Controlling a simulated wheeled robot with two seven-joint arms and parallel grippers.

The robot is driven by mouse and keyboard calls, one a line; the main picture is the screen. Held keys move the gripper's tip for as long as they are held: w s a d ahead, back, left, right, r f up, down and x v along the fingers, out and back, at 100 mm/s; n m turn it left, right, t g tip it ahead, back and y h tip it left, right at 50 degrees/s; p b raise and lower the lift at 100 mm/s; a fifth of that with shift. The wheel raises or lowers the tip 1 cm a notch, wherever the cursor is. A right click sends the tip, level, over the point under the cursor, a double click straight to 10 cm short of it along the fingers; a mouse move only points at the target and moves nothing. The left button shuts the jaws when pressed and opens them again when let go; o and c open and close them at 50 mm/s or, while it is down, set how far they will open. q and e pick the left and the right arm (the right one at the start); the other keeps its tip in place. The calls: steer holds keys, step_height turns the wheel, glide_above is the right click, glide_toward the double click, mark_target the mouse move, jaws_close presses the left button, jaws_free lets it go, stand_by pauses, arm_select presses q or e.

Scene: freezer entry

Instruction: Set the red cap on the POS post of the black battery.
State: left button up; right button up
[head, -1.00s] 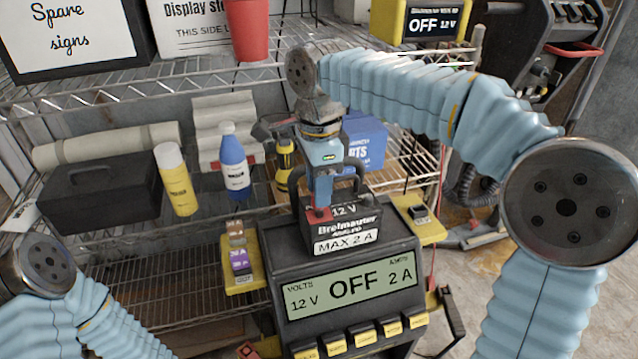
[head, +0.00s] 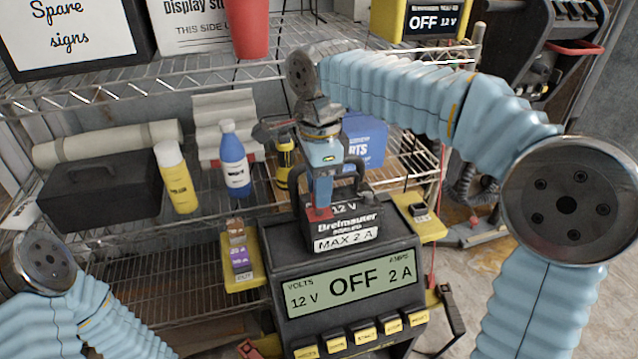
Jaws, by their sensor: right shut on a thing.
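The black battery (head: 345,228) stands on top of the charger. Its labels read "12 V" and "MAX 2 A". My right gripper (head: 319,206) points down over the battery's left side and is shut on the red cap (head: 318,214). The cap is low, at the battery's top left; I cannot tell whether it touches a post. The posts and the POS mark are hidden behind the gripper and cap. Of my left arm (head: 45,265) only links show at the lower left; its gripper is out of view.
The charger (head: 290,335) shows OFF, 12 V and 2 A. Yellow side trays (head: 240,284) flank it, the left one holding small fuses. Behind are a wire shelf with a blue bottle (head: 235,165), a yellow bottle (head: 177,180) and a black toolbox (head: 100,200).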

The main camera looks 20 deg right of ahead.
steer(key=shift+f+b, duration=0.6)
steer(key=shift+f, duration=0.45)
steer(key=o, duration=1.1)
steer(key=shift+r, duration=0.1)
step_height(320, 180, up, 14)
steer(key=p, duration=0.3)
steer(key=shift+f, duration=0.2)
